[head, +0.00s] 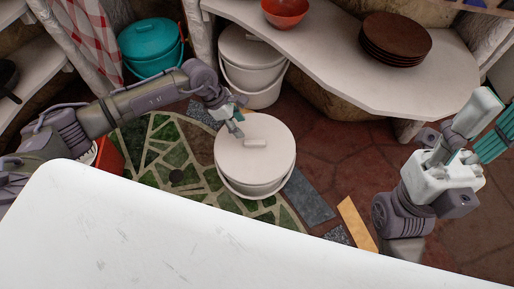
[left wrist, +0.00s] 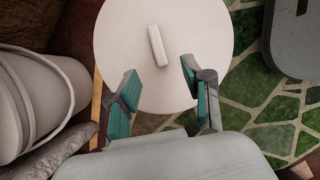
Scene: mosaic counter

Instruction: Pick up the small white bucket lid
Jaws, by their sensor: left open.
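A round white lid (head: 255,146) with a short bar handle (head: 255,143) sits on a white bucket (head: 254,188) on the floor, in the middle of the head view. My left gripper (head: 237,117) is open over the lid's far left edge, to the left of the handle. In the left wrist view the lid (left wrist: 112,50) is seen from above. Its handle (left wrist: 158,46) lies just beyond the fingertips of my left gripper (left wrist: 160,72), in line with the gap between them, and nothing is held. My right gripper (head: 470,125) is at the right, away from the lid; its jaw opening is unclear.
Another lidded white bucket (head: 252,78) stands behind, with a teal bucket (head: 150,48) at the back left. A shelf (head: 335,62) holds a red bowl (head: 285,12) and stacked brown plates (head: 396,40). A white counter (head: 200,235) fills the front. Floor right of the bucket is mostly clear.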

